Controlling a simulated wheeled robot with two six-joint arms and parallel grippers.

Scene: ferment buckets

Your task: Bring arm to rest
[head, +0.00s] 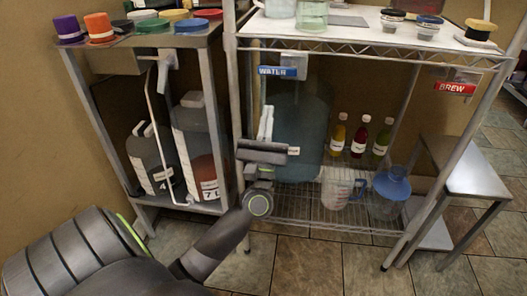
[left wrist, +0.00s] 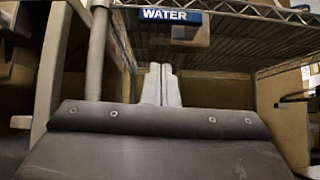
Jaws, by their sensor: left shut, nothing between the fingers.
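My left gripper (head: 267,122) is at the front of the wire shelf unit, below the blue WATER sign (head: 278,72). Its two pale fingers are together with nothing between them. In the left wrist view the shut fingers (left wrist: 161,84) point forward, under the WATER sign (left wrist: 170,15). My left arm comes in from the lower left of the head view. A large bluish water container (head: 300,125) stands on the shelf behind and to the right of the gripper. My right gripper is not in view.
A wire shelf (head: 300,209) holds a measuring jug (head: 337,188), a blue-topped jug (head: 391,190) and several small bottles. A side table (head: 203,42) on the left bears coloured lids, with two jugs below. A low grey bench (head: 470,165) stands right. Tiled floor in front is open.

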